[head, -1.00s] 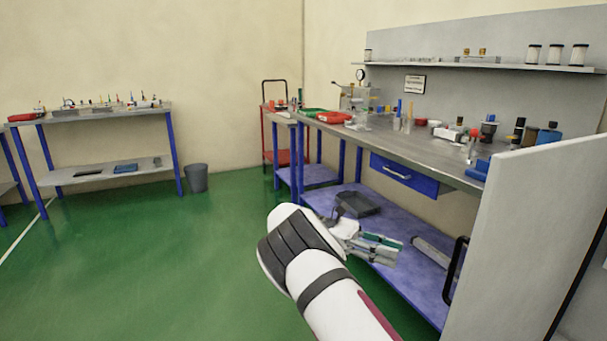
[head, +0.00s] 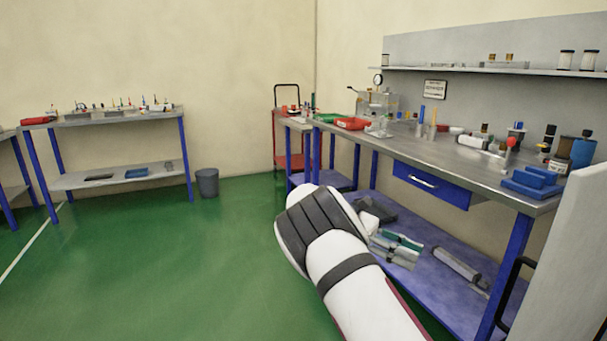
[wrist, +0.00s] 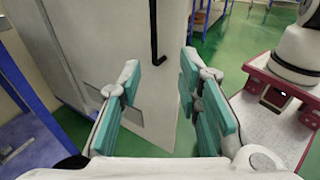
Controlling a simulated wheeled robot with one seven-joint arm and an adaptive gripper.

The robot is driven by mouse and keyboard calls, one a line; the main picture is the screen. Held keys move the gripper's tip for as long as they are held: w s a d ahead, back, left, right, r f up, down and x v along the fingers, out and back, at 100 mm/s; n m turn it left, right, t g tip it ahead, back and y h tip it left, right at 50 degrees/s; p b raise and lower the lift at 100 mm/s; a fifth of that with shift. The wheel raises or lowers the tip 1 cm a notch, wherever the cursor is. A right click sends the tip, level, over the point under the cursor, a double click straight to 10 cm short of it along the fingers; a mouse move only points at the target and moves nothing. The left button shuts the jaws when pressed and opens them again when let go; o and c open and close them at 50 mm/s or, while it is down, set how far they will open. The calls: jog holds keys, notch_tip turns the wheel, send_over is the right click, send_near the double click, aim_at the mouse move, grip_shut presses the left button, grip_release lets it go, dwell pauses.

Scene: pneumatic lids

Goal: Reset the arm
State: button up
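My gripper (head: 402,246) shows in the head view beyond my white and dark grey arm, low in front of the workbench's lower blue shelf. The arm hides part of it. In the wrist view my gripper (wrist: 160,105) has two teal-padded fingers standing well apart. Nothing is between the pads; a pale grey panel (wrist: 140,60) with a dark handle and green floor show beyond them.
The workbench (head: 470,165) on the right carries bottles, a blue block (head: 535,182) and a red tray (head: 351,123). A grey panel (head: 565,260) with a black handle stands at the right. Open green floor (head: 160,270) lies left, with a bin (head: 207,184) beyond.

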jog(key=s+d+r+m+t+y, duration=0.25)
jog(key=s+r+y, duration=0.25)
jog(key=s, duration=0.4)
jog(key=s+d+r+m+t+y, duration=0.1)
jog(key=s+d+r+m+y, duration=0.3)
jog(key=s, duration=0.5)
jog(key=s+a+f+m+t+y, duration=0.15)
jog(key=s+a+t, duration=0.3)
jog(key=s, duration=0.65)
jog(key=s+a+f+m+t+y, duration=0.1)
jog(key=s+a+m+t+y, duration=0.3)
jog(key=s, duration=0.7)
notch_tip(320, 180, up, 20)
jog(key=n+t+h+p, duration=0.1)
jog(key=t+p, duration=0.1)
jog(key=p, duration=1.6)
jog(key=shift+w+a+r, duration=0.15)
jog(key=shift+a, duration=0.25)
